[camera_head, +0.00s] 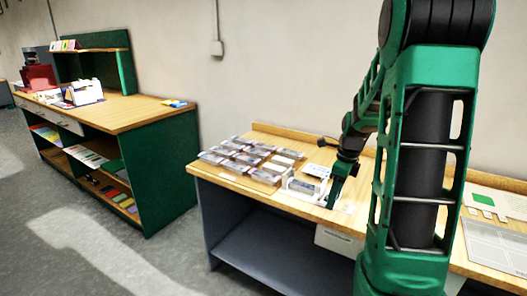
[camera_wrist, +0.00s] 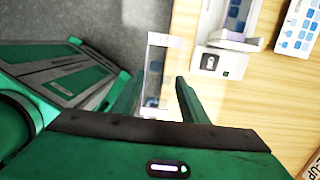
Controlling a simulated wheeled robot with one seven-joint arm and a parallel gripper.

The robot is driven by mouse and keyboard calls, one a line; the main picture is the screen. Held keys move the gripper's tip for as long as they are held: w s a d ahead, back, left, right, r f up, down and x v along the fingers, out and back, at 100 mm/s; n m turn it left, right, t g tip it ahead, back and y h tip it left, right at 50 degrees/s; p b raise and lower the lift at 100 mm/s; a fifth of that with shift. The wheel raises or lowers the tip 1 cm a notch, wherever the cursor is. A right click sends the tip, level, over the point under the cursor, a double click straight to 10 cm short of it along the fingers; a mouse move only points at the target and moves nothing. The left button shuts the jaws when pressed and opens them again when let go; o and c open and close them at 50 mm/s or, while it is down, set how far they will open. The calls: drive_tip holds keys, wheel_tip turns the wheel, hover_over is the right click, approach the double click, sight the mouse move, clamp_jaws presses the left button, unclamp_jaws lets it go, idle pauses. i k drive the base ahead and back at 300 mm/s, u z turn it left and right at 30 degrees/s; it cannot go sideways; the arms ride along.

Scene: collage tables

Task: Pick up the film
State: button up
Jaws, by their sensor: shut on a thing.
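The film (camera_wrist: 155,72) is a narrow, clear-grey slip with pale ends, seen in the wrist view between my two green fingers. My gripper (camera_wrist: 161,88) is shut on it, and its lower end runs down between the fingers. In the head view my gripper (camera_head: 335,193) is low over the right table (camera_head: 225,180), near its front edge. I cannot make out the film there.
Several clear packets (camera_head: 238,158) lie in rows left of my gripper. A white holder (camera_head: 303,186) stands beside it, and a white card with blue squares (camera_wrist: 297,28) lies near. Another bench (camera_head: 140,112) stands at the left, with grey floor between.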

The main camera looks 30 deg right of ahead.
sight(301, 183)
drive_tip(key=z, duration=0.05)
drive_tip(key=i, duration=1.3)
